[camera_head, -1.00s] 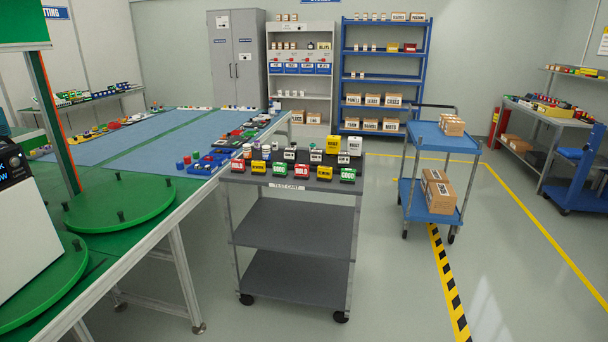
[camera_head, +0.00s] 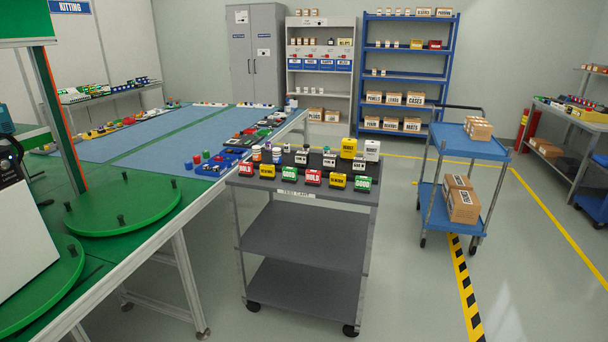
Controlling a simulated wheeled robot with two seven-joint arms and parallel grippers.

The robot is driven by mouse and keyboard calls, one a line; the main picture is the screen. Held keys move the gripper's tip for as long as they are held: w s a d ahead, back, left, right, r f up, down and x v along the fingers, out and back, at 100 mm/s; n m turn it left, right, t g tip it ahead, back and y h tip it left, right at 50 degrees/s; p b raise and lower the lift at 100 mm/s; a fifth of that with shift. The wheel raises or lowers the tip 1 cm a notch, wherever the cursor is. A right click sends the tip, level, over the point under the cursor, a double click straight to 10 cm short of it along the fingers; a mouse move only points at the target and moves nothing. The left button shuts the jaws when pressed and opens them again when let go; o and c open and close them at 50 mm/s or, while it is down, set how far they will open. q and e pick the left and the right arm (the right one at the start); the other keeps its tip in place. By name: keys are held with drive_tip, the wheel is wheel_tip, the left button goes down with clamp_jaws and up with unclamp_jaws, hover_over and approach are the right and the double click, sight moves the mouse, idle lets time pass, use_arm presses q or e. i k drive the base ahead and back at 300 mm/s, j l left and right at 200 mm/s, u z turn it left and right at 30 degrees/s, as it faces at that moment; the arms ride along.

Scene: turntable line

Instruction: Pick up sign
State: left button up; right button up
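Several small block signs stand in a row along the front of the grey cart's top (camera_head: 300,190). They include a red HOLD sign (camera_head: 313,178), a green GOOD sign (camera_head: 289,173), a yellow sign (camera_head: 337,181), another red sign (camera_head: 244,169), another yellow sign (camera_head: 267,170) and another green sign (camera_head: 363,184). Behind them are small white-labelled pieces (camera_head: 302,157), a larger yellow block (camera_head: 349,147) and a white block (camera_head: 372,149). Neither of my grippers is in view.
A green turntable (camera_head: 122,205) and a long worktable (camera_head: 172,150) lie left of the cart. A blue trolley (camera_head: 470,148) with cardboard boxes stands to the right. Open floor (camera_head: 405,270) lies between cart and trolley. Shelves (camera_head: 408,75) line the back wall.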

sight(313, 177)
drive_tip(key=i+l+u, duration=0.2)
drive_tip(key=i+l, duration=0.2)
drive_tip(key=i+l+u, duration=0.2)
drive_tip(key=i+l, duration=0.25)
drive_tip(key=i+l+u, duration=0.2)
drive_tip(key=i+l, duration=0.15)
drive_tip(key=l, duration=0.15)
